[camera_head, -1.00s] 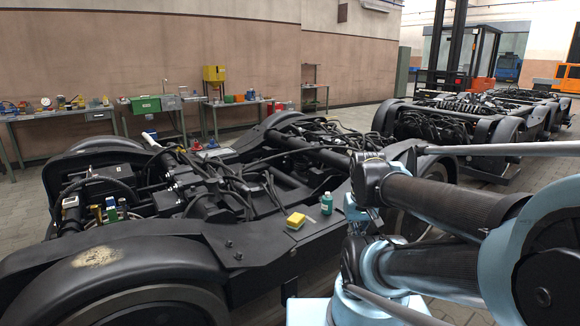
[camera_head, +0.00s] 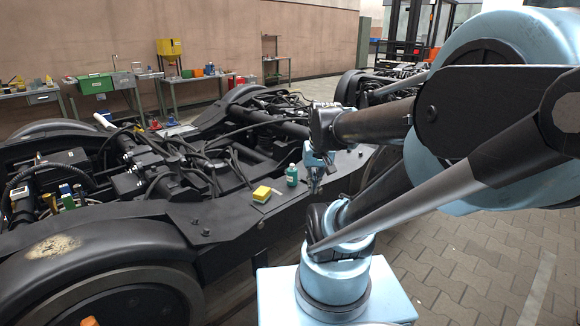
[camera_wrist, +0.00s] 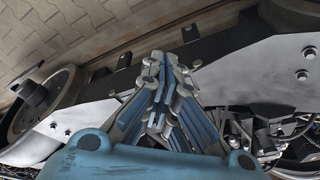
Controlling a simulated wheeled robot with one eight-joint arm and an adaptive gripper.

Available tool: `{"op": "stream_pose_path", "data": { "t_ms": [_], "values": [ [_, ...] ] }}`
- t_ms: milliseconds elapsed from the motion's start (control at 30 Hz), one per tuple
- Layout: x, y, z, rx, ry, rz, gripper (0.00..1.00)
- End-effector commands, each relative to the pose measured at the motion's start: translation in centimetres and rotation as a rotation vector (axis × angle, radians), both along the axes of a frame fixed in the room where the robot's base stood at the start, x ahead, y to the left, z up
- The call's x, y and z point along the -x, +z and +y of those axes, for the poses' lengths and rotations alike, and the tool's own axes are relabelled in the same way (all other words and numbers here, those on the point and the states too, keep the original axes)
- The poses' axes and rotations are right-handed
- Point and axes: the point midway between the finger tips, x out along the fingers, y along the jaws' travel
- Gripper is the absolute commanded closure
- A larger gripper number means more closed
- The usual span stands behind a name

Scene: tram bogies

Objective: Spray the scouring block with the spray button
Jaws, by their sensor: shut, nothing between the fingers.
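The yellow scouring block (camera_head: 262,193) lies on the flat dark frame plate of the nearest bogie, in the head view. A small green bottle (camera_head: 291,175) stands upright on the same plate, just right of the block and a little farther back. A separate spray button cannot be made out on it at this size. My gripper (camera_head: 315,189) hangs just right of the bottle, pointing down, apart from the block. In the wrist view my gripper (camera_wrist: 168,60) shows its blue fingers closed together and empty. Neither block nor bottle can be made out in the wrist view.
Wheels, cables and the bogie frame (camera_head: 190,215) fill the left and middle. A worn pale patch marks the near wheel cover (camera_head: 50,247). Workbenches with a green box (camera_head: 95,84) stand along the wall. Paved floor (camera_head: 480,262) is open at right.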

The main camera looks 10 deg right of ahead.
Motion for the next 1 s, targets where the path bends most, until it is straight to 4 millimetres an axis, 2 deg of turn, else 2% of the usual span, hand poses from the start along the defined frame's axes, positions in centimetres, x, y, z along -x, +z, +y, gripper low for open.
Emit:
{"op": "stream_pose_path", "data": {
  "t_ms": [33,400,700,1000],
  "values": [
    [-1.2,0.5,0.1,-0.007,-0.009,-0.010,1.00],
    [-9.2,2.8,0.5,-0.064,-0.081,-0.087,1.00],
    [-16.0,3.8,0.6,-0.113,-0.140,-0.149,1.00],
    [-23.0,3.9,0.5,-0.164,-0.200,-0.209,1.00]
  ]
}}
